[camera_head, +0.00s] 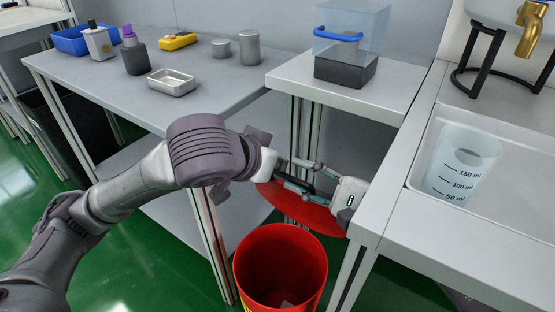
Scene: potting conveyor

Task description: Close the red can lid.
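The red can (280,262) stands on the green floor at the lower middle, with its mouth uncovered and something pale inside. Its red lid (312,217) is raised behind the can, under the tables and partly hidden by my arm and gripper. My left arm comes in from the left, and my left gripper (302,177) is over the lid's upper side. Whether it touches the lid is unclear. Its fingertips are hard to make out, so its opening cannot be told.
A grey table (130,92) with bottles, trays and cans is at left. A small white table (390,88) bears a clear box with a blue handle (340,35). At right, a counter (485,232) holds a measuring cup (462,165). Table legs stand close around the can.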

